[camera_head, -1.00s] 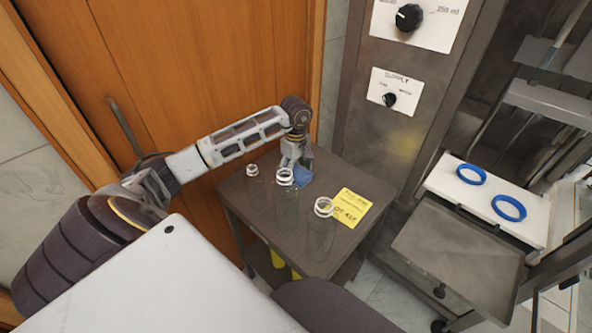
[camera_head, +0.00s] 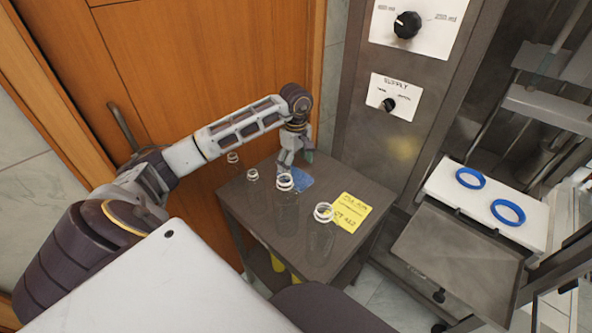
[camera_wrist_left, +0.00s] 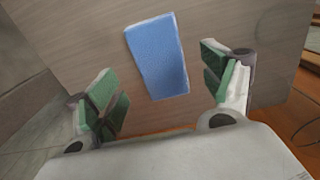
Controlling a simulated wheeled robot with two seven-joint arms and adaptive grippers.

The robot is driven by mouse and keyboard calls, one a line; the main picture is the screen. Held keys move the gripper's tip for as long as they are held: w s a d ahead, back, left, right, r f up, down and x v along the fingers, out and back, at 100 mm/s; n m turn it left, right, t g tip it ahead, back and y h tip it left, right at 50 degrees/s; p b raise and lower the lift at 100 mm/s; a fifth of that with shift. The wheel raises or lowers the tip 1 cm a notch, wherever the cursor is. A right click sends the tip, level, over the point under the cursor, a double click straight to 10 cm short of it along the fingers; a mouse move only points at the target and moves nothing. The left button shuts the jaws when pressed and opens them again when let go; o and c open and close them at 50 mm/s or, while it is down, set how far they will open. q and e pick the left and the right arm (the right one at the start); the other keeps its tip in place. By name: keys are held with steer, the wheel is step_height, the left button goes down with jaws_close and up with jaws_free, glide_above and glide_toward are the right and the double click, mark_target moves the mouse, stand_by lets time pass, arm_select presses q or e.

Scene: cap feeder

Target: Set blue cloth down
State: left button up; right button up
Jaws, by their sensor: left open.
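The blue cloth (camera_head: 302,181) lies flat on the dark side table (camera_head: 262,226), towards its back edge and behind the glass bottles. In the left wrist view the whole blue cloth (camera_wrist_left: 158,56) shows as a flat rectangle on the tabletop, between and beyond the open fingers. My left gripper (camera_head: 293,160) is just above the cloth, pointing down. In the wrist view its green-padded fingers (camera_wrist_left: 165,85) are wide apart and hold nothing. My right gripper is not in view.
Several clear glass bottles with white rings stand on the table, one at the front (camera_head: 323,214) and one by the cloth (camera_head: 285,183). A yellow note (camera_head: 350,212) lies at the right. A white shelf (camera_head: 490,203) holds two blue rings.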

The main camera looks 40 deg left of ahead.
mark_target(296, 175)
arm_select(q)
step_height(296, 175, up, 7)
steer(key=shift+p, duration=0.35)
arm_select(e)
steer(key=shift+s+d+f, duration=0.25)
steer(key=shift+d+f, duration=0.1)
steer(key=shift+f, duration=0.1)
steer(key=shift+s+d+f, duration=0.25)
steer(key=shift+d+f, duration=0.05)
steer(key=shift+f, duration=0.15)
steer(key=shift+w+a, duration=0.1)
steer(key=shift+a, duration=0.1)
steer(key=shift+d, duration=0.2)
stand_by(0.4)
